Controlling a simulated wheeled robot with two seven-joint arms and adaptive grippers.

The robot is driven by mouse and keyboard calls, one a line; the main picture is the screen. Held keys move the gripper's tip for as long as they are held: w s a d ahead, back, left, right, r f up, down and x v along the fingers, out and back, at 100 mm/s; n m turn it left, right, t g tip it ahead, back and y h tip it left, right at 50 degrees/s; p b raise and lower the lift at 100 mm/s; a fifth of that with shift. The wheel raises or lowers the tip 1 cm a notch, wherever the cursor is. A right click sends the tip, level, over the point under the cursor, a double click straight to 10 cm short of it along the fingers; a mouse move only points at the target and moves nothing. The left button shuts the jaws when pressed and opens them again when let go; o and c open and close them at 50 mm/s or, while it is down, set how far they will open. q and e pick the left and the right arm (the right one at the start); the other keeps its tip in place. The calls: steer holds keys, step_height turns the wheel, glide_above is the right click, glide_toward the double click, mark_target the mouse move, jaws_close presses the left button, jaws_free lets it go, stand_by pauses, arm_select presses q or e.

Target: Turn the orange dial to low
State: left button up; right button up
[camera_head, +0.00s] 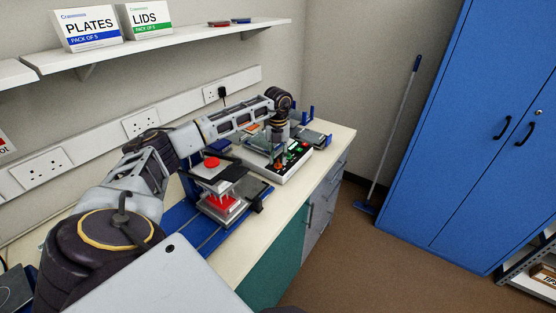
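A white device (291,172) with a dark control panel stands on the bench right of centre. Its panel shows a small green display, small buttons and a small orange-red spot near its lower left, which seems to be the orange dial (279,166). The dial's setting is too small to read. My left arm reaches across from the left and bends down over the device. My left gripper (277,156) points down just above or at the dial; contact and finger opening cannot be made out. My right gripper is not in view.
A blue-based press-like unit with a red knob (212,162) and a red rack (222,203) stands left of the device. More blue-trimmed equipment (313,137) stands behind. A shelf (160,42) holds boxes above.

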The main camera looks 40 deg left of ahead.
mark_target(278, 162)
arm_select(q)
step_height(278, 162, up, 10)
stand_by(0.5)
steer(key=shift+d+f, duration=0.1)
steer(key=shift+f, duration=0.1)
stand_by(0.4)
